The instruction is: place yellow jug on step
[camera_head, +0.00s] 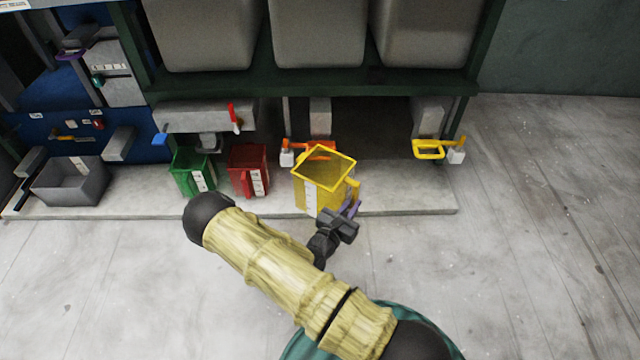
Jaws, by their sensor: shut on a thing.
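The yellow jug (318,188) is upright, with an open top and a white scale strip on its front. My gripper (350,208) is shut on the jug's handle at its right side. The step (405,200) is a low pale ledge along the foot of the machine. The jug appears over the step's front part; I cannot tell whether its base touches the step. My arm covers part of the step's front edge left of the jug.
A green jug (190,175) and a red jug (247,172) stand on the step to the left. A grey bin (70,183) is farther left. Taps with orange (318,148) and yellow (428,149) handles hang above. The step is clear right of the yellow jug.

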